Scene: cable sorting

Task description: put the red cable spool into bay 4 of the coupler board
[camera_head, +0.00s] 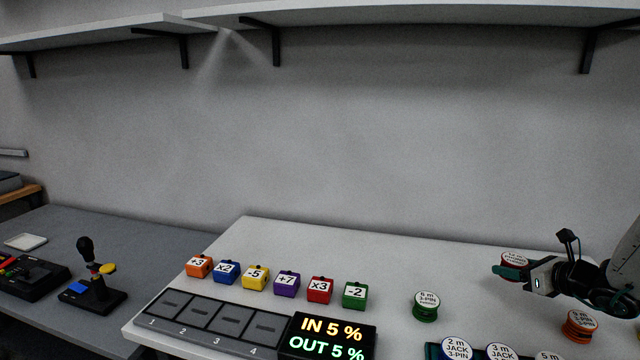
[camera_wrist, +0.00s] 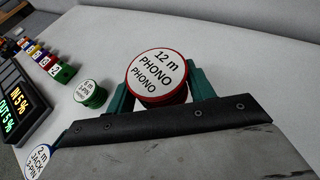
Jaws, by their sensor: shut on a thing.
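The red cable spool (camera_wrist: 157,76), with a white top marked "12 m PHONO PHONO", is between the two teal fingers of my gripper (camera_wrist: 162,92) in the wrist view. My gripper is shut on it. In the head view the spool (camera_head: 515,257) is at the right, partly hidden by my gripper (camera_head: 513,270). I cannot tell whether it is off the table. The coupler board (camera_head: 187,335) is at the front left of the white table, far left of my gripper. Bay 4 (camera_head: 263,326) is its rightmost bay and looks empty, as do bays 1 to 3.
A green spool (camera_head: 425,306) stands between the board and my gripper. An orange spool (camera_head: 579,325) and several blue-edged or partly cut-off spools (camera_head: 457,349) are at the front right. Several coloured number blocks (camera_head: 286,285) line up behind the board. A display (camera_head: 333,336) adjoins bay 4.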

